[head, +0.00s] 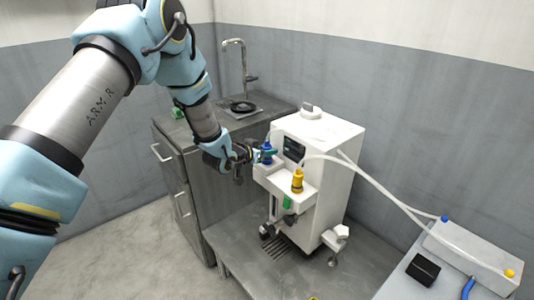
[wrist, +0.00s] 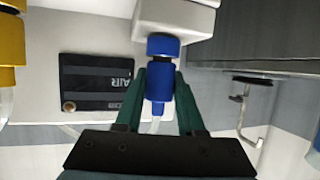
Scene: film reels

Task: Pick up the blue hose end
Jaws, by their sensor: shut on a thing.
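The blue hose end (wrist: 159,86) is a ribbed blue cylinder with a pale hose running from it, seen between my fingers in the wrist view. In the head view the blue hose end (head: 267,152) is at the left side of the white machine (head: 322,170). My gripper (wrist: 160,92) is shut on the blue hose end, with one green finger on each side. The wider blue end of it touches or sits against a white block of the machine (wrist: 178,18); I cannot tell whether it is attached there. In the head view my gripper (head: 256,154) is partly hidden.
A yellow hose end (head: 297,180) stands beside it on the machine's ledge. Pale hoses (head: 385,190) run right to a white box (head: 470,258). A steel sink counter (head: 238,115) with a tap is behind. A black box (head: 423,269) lies at the lower right.

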